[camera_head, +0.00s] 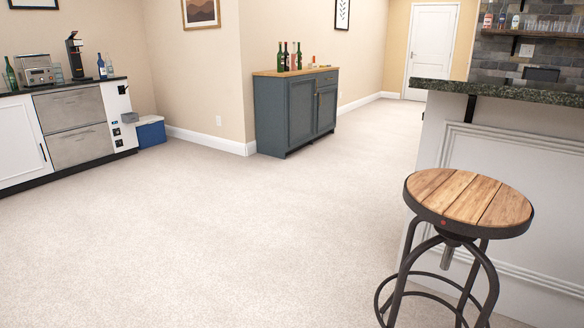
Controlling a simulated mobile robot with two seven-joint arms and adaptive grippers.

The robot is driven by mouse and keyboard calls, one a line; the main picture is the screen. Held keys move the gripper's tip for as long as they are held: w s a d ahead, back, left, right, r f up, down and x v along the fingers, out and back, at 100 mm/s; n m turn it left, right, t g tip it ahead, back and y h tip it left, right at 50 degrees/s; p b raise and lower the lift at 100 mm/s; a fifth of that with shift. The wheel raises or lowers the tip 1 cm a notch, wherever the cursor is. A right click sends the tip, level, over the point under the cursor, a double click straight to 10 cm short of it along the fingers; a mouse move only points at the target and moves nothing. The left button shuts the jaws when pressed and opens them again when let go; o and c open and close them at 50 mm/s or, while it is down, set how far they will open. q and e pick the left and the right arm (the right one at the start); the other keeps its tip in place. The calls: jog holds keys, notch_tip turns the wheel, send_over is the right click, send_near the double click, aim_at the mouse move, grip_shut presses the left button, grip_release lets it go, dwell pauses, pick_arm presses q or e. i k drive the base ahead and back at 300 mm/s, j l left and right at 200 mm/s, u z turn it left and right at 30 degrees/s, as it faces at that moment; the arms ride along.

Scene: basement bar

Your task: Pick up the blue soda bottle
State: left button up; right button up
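A small dark blue bottle (101,68) stands upright on the dark countertop (66,84) at the far left. It is far off and small, so I cannot tell for sure that it is a soda bottle. Another small bottle (110,67) stands just right of it, and a tall black appliance (75,57) stands to its left. Neither of my grippers is in view.
A wooden-topped stool (468,198) stands close at the right, beside the bar with a dark stone top (500,90). A grey-blue cabinet (287,112) with several bottles stands at the back wall. A blue cooler (151,133) sits by the left counter. The carpet between is clear.

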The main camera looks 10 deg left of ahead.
aim_at(101, 71)
jog(key=i+j+u, duration=0.25)
jog(key=u, duration=0.15)
jog(key=i+j+u, duration=0.55)
jog(key=u, duration=0.2)
jog(key=i+u, duration=0.45)
jog(key=i, duration=4.7)
jog(key=i+z, duration=0.1)
jog(key=i, duration=0.65)
jog(key=i+j+z, duration=0.1)
jog(key=i, duration=0.6)
jog(key=i+j+z, duration=0.1)
jog(key=i, duration=0.65)
jog(key=i+l+u, duration=0.1)
